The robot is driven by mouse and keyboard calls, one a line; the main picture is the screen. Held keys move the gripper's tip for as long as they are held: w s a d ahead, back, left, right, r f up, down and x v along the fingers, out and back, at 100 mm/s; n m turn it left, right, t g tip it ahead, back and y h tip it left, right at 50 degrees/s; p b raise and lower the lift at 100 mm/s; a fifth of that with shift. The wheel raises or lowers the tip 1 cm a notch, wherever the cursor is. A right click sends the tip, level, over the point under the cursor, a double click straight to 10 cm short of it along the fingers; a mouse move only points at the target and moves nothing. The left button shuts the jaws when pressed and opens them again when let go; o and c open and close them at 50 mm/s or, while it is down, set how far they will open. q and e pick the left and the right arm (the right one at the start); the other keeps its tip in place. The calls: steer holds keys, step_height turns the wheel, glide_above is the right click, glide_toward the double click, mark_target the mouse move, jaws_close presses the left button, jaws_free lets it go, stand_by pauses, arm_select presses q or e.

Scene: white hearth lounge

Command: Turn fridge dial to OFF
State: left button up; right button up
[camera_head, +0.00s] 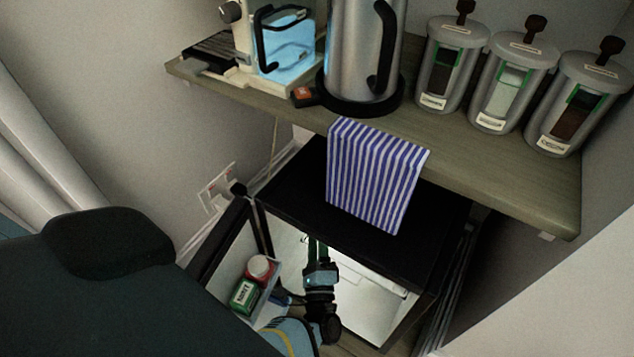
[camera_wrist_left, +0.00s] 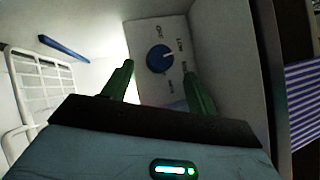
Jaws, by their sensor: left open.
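The black mini fridge (camera_head: 300,185) stands under the shelf with its door open and a lit white interior. In the left wrist view, the round blue fridge dial (camera_wrist_left: 159,58) sits on a white panel with printed settings around it, including OFF at the upper left. The dial's pointer mark faces right, away from OFF. My left gripper (camera_head: 318,245) reaches inside the fridge. In the left wrist view its two green fingers (camera_wrist_left: 158,82) are open and spread, short of the dial and apart from it. My right gripper is not in view.
A striped towel (camera_head: 375,175) hangs from the wooden shelf (camera_head: 470,165), which bears a kettle (camera_head: 362,50) and canisters (camera_head: 450,65). A white wire rack (camera_wrist_left: 42,85) is left of the gripper.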

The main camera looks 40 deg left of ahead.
arm_select(q)
steer(key=x, duration=0.4)
steer(key=shift+w+a+r, duration=0.1)
steer(key=shift+w+a, duration=0.1)
steer(key=shift+w, duration=0.1)
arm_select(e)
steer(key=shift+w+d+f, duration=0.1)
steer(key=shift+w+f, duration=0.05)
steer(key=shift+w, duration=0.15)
arm_select(q)
steer(key=c, duration=1)
steer(key=n+g+p, duration=0.1)
steer(key=n+p, duration=0.1)
steer(key=p, duration=0.1)
steer(key=n+g+h+p, duration=0.1)
steer(key=n+g+p, duration=0.1)
steer(key=n+p, duration=0.1)
steer(key=shift+d+r, duration=0.1)
steer(key=shift+r, duration=0.15)
steer(key=o, duration=1)
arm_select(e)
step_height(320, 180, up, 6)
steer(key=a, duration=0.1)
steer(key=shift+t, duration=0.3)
